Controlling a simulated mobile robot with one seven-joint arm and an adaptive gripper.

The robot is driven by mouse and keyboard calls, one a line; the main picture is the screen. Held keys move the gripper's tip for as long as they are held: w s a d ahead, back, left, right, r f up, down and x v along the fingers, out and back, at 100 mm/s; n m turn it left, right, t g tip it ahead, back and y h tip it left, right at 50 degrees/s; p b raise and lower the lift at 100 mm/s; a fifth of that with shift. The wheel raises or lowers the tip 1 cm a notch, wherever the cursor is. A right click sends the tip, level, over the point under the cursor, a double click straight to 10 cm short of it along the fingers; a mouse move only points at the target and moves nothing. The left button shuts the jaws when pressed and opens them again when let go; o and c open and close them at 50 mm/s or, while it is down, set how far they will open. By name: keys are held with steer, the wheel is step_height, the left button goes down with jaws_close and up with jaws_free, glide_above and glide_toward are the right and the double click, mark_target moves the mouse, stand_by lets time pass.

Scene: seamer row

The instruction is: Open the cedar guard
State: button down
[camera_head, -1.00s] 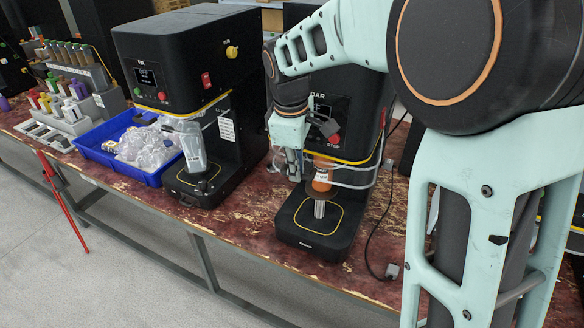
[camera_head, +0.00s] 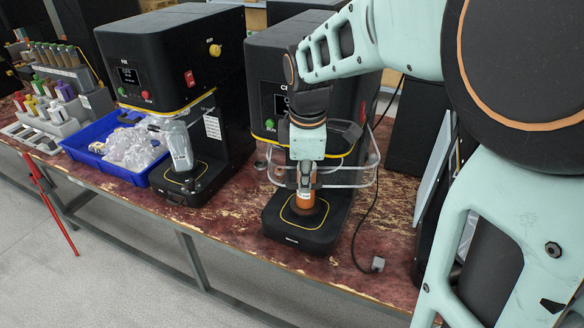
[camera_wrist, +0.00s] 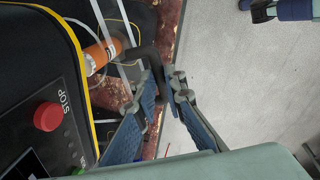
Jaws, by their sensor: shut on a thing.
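The cedar machine (camera_head: 262,100) is black, with its label partly covered by my arm. Its guard (camera_head: 362,178) is a clear, pale-railed frame that stands out around the front of the work space. An orange bottle (camera_head: 304,206) stands upright on the base plate behind the guard; it also shows in the wrist view (camera_wrist: 104,54). My gripper (camera_head: 305,183) is in front of the bottle. In the wrist view its fingers (camera_wrist: 165,90) are closed on the dark, bent guard handle (camera_wrist: 147,52). The finger contact is partly hidden.
A red STOP button (camera_wrist: 48,116) is close to my gripper. A similar black machine (camera_head: 180,60) stands to the left, beside a blue bin (camera_head: 82,156) of clear parts. A dark cable (camera_head: 358,240) lies at the right. The table's front edge is clear.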

steer(key=shift+n, duration=0.9)
steer(key=shift+s+d, duration=0.7)
steer(key=shift+d, duration=0.3)
steer(key=shift+s+d, duration=0.7)
steer(key=shift+d, duration=0.3)
steer(key=c, duration=2.3)
jaws_free()
steer(key=shift+o, duration=0.2)
steer(key=shift+a, duration=0.1)
